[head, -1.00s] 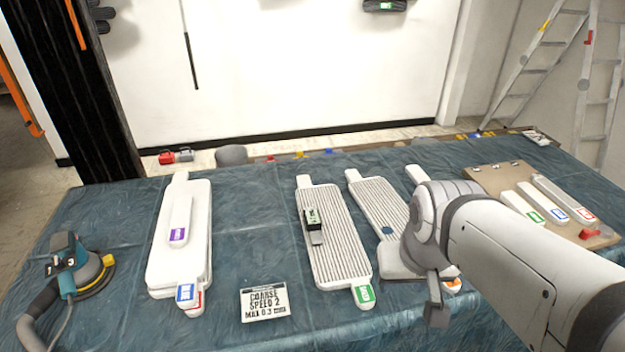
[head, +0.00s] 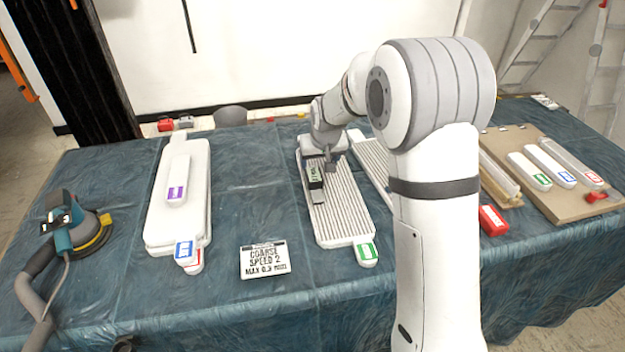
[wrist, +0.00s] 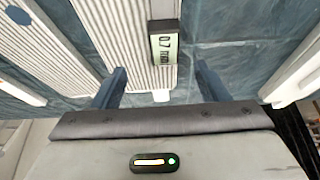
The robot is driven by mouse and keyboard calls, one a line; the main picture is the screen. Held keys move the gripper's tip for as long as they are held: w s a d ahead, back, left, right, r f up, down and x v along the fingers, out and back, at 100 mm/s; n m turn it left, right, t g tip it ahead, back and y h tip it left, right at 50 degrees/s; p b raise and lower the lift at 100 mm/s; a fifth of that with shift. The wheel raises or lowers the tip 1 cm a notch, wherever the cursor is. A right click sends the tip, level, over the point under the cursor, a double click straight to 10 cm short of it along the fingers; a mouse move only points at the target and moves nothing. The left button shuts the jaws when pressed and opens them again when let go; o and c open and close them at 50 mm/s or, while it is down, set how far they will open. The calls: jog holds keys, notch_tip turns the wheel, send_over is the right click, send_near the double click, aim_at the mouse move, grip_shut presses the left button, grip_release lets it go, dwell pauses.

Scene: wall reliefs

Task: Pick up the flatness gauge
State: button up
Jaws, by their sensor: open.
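The flatness gauge (head: 315,178), a small dark block with a pale green display, lies on a ribbed white panel (head: 345,220) with a green tag. In the wrist view the gauge (wrist: 165,48) shows at the top centre, its display reading about 0.7 mm. My gripper (head: 331,160) is over the far part of that panel, close to the gauge. In the wrist view my gripper (wrist: 160,84) is open and empty. Its two fingers stand apart to either side of the gauge's line. Whether they are level with the gauge I cannot tell.
More ribbed panels (head: 370,160) lie to the right, partly behind my arm. A stack of smooth white panels (head: 160,225) and a sander (head: 72,240) are at left. A board (head: 550,200) with tagged white bars is at right.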

aim_at(314, 174)
jog(key=x, duration=0.6)
jog(key=p+x, duration=0.1)
jog(key=x, duration=0.2)
jog(key=shift+w+a+f, duration=0.15)
jog(key=shift+a+f, duration=0.15)
jog(key=shift+a, duration=0.1)
jog(key=shift+c, duration=0.6)
jog(key=c, duration=1.1)
jog(key=shift+r, duration=0.15)
jog(key=shift+c, duration=0.2)
